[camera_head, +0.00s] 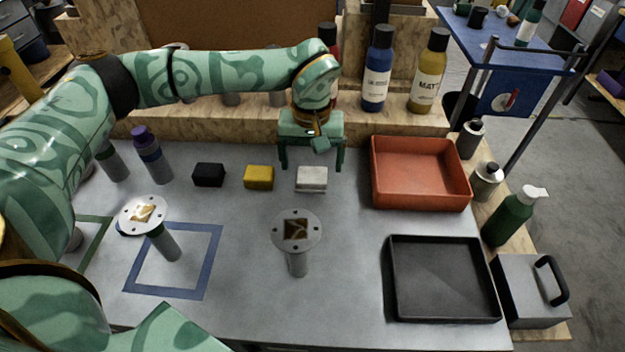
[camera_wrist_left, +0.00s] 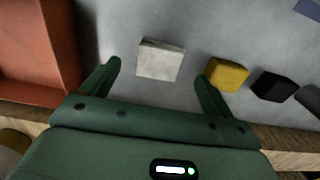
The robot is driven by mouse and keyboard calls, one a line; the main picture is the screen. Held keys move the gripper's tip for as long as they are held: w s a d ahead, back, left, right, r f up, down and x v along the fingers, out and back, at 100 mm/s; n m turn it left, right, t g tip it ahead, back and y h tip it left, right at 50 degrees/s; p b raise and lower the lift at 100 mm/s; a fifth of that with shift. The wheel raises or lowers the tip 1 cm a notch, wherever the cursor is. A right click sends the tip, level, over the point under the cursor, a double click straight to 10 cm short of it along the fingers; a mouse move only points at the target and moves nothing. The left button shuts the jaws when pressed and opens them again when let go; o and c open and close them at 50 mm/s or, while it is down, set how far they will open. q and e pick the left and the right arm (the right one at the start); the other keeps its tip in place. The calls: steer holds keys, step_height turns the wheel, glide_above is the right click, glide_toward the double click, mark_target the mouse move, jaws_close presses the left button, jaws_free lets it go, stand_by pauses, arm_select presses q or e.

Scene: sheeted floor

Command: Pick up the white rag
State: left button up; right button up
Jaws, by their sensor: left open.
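The white rag (camera_head: 312,179) is a small folded block on the grey table, right of the yellow rag and left of the red tray. My left gripper (camera_head: 312,168) is open, pointing down with its fingers apart above and behind the white rag. In the left wrist view the white rag (camera_wrist_left: 160,60) lies between and just beyond the two fingertips of the left gripper (camera_wrist_left: 158,72), with nothing held. My right gripper is not in view.
A yellow block (camera_head: 259,177) and a black block (camera_head: 208,174) lie to the left. A red tray (camera_head: 463,205) and a black tray (camera_head: 440,318) stand at right. Two round-topped metal posts (camera_head: 297,262) stand in front. Bottles (camera_head: 377,80) line the wooden ledge behind.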

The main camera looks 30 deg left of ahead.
mark_target(312, 174)
arm_select(q)
steer(key=f, duration=0.1)
steer(key=f+b, duration=0.1)
steer(key=f, duration=0.2)
steer(key=shift+w+a+f, duration=0.1)
steer(key=shift+w, duration=0.15)
steer(key=c, duration=1.1)
steer(key=shift+r, duration=0.2)
